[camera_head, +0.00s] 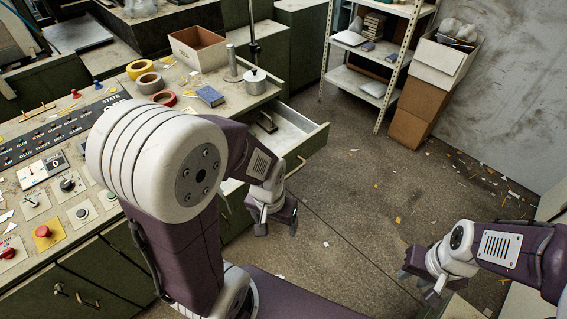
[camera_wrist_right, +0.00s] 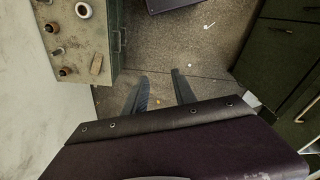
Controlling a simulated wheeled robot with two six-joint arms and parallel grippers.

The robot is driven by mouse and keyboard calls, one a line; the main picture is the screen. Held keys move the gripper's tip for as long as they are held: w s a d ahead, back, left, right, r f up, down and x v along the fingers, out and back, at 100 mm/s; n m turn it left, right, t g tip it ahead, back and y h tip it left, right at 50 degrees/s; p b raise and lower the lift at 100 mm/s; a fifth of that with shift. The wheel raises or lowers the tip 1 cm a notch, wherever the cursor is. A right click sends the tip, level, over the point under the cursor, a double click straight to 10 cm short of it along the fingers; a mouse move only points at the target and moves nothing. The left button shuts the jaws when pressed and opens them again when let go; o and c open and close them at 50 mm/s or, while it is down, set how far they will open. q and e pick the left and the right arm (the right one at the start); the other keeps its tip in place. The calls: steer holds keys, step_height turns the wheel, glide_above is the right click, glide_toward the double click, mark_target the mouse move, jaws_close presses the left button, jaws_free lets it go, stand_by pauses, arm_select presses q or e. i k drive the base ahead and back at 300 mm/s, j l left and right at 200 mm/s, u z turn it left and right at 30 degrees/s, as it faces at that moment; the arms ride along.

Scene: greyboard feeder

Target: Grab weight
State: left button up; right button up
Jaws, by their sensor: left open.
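A round grey metal piece with a knob on top (camera_head: 255,81), which looks like the weight, stands upright on the bench beside the open drawer. A slim metal cylinder on a round base (camera_head: 232,66) stands just left of it. My left gripper (camera_head: 278,222) hangs over the floor, below and in front of the drawer, apart from the weight; it is open and empty. My right gripper (camera_head: 417,286) is at the lower right, far from the weight. In the right wrist view its two fingers (camera_wrist_right: 160,76) are apart with only floor between them.
The open drawer (camera_head: 308,143) juts out below the weight. A shelf rack (camera_head: 368,60) and stacked boxes (camera_head: 425,95) stand behind. The middle floor is clear apart from scraps.

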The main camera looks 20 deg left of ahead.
mark_target(267, 124)
steer(key=i+u, duration=0.25)
steer(key=u, duration=0.25)
steer(key=i+l+u, duration=0.15)
steer(key=u, duration=0.35)
steer(key=i+l+u, duration=0.25)
steer(key=u, duration=0.2)
steer(key=l+u, duration=0.6)
steer(key=u, duration=0.25)
steer(key=k+l+u, duration=0.1)
steer(key=l+u, duration=0.3)
steer(key=j, duration=0.1)
